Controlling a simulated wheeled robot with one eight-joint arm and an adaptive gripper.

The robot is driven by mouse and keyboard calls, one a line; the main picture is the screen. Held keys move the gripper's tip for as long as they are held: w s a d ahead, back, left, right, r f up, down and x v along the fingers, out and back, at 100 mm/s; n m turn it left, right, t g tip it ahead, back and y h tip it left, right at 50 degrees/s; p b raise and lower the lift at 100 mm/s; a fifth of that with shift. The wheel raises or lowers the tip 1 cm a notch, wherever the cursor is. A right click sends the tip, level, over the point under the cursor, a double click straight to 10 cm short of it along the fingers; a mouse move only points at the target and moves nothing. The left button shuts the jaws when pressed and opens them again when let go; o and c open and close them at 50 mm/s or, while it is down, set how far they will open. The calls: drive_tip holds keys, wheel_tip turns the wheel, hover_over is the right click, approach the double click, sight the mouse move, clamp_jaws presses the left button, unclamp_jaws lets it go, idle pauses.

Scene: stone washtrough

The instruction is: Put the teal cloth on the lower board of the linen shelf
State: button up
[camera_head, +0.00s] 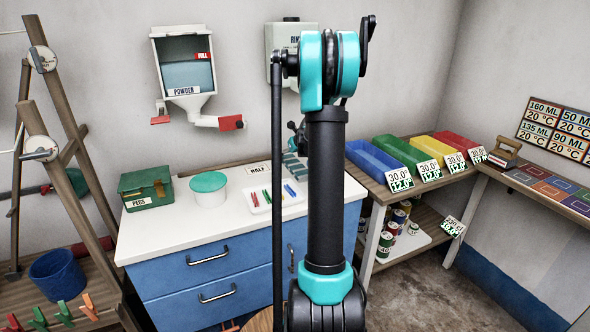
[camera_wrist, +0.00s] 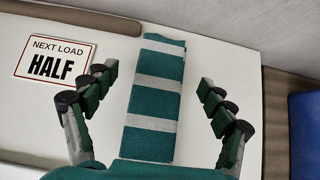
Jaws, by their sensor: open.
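The teal cloth, banded with pale grey stripes, lies as a long folded strip on the white counter top in the wrist view (camera_wrist: 152,102). It also shows in the head view (camera_head: 293,166), partly hidden by my arm. My gripper (camera_wrist: 157,77) is open, with one finger on each side of the cloth and a gap to both its edges. I cannot tell how far above the counter the fingertips are. In the head view my gripper is mostly hidden behind my arm. No shelf in view is clearly marked as the linen shelf.
A wooden stand (camera_head: 405,186) at the right bears several coloured bins; tins stand on its lower board (camera_head: 436,227). A green box (camera_head: 146,187), a lidded white tub (camera_head: 209,190) and a tray of coloured pegs (camera_head: 262,199) share the counter. A HALF card (camera_wrist: 56,57) lies left of the cloth.

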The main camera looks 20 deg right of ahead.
sight(289, 156)
drive_tip(key=shift+x, duration=1.8)
drive_tip(key=shift+w+d, duration=0.1)
drive_tip(key=shift+d, duration=0.05)
drive_tip(key=shift+c, duration=0.3)
drive_tip(key=c, duration=1.3)
drive_tip(key=shift+r, duration=0.1)
drive_tip(key=shift+r, duration=0.1)
